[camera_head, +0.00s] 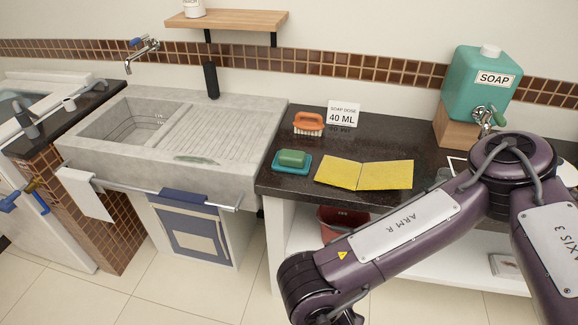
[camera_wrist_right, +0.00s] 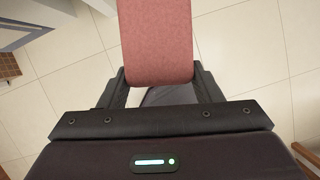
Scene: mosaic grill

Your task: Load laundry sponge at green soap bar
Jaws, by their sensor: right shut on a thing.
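My right gripper (camera_wrist_right: 158,80) is shut on a pinkish-red block with a rounded end, likely the sponge (camera_wrist_right: 156,40), seen above the floor in the right wrist view. The block extends up out of the frame. In the head view my right arm crosses the lower right; its gripper and the block do not show there. The green soap bar (camera_head: 292,157) lies on a teal dish (camera_head: 304,169) near the left end of the dark countertop (camera_head: 392,148), apart from the gripper. My left gripper is in neither view.
An orange brush (camera_head: 308,119) stands behind the soap; yellow cloths (camera_head: 370,174) lie to its right. A "40 ML" card (camera_head: 344,114) and a teal soap dispenser (camera_head: 482,85) stand farther back. A grey sink (camera_head: 160,160) adjoins the counter. A red bucket (camera_head: 347,217) sits below.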

